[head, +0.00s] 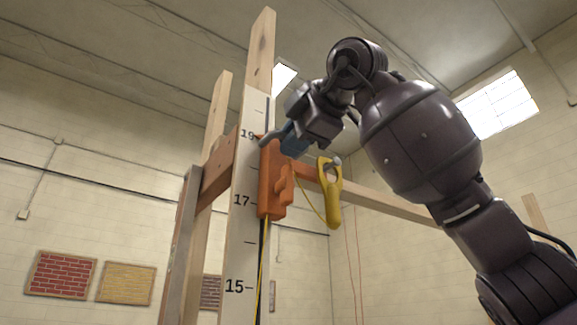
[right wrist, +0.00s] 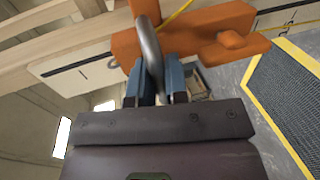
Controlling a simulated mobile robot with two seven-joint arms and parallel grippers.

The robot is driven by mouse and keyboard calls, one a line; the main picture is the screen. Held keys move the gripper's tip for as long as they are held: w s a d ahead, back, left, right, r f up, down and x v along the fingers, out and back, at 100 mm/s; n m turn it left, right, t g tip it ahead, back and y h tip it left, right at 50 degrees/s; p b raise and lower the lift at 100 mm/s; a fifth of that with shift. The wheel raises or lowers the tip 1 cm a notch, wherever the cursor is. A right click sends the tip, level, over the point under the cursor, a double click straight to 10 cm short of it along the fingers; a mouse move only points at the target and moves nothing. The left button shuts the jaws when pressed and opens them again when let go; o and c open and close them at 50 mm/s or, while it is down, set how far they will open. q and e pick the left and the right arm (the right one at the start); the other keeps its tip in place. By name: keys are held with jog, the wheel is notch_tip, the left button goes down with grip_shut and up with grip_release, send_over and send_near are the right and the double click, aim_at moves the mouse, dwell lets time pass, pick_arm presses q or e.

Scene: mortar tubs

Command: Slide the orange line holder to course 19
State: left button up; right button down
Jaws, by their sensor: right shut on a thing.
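The orange line holder (head: 271,188) sits on the pale marked board (head: 237,255), its top close beside the 19 mark and its lower end a little below the 17 mark. My right gripper (head: 284,140) is at the top of the holder. In the right wrist view its two blue fingers (right wrist: 163,82) are closed around a grey curved piece (right wrist: 146,40) at the orange holder (right wrist: 225,25). Part of that grey piece is hidden by the fingers. My left gripper is in neither view.
A yellow tool (head: 334,203) hangs right of the holder, with a yellow line running from it. A wooden rail (head: 385,202) extends right behind my arm. Brick sample panels (head: 61,275) are on the far wall. A dark mat with yellow edges (right wrist: 290,90) lies on the floor.

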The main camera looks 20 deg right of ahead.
jog(key=c, duration=1.6)
grip_release()
jog(key=o, duration=0.5)
jog(key=shift+d, duration=0.1)
jog(key=shift+c, duration=0.2)
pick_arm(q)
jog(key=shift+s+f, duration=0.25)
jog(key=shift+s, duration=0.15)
pick_arm(e)
jog(key=shift+s, duration=0.15)
pick_arm(q)
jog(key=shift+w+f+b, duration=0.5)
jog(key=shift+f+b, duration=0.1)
jog(key=shift+b, duration=0.6)
pick_arm(e)
jog(key=v, duration=1)
jog(key=shift+s, duration=0.25)
jog(key=shift+r, duration=0.1)
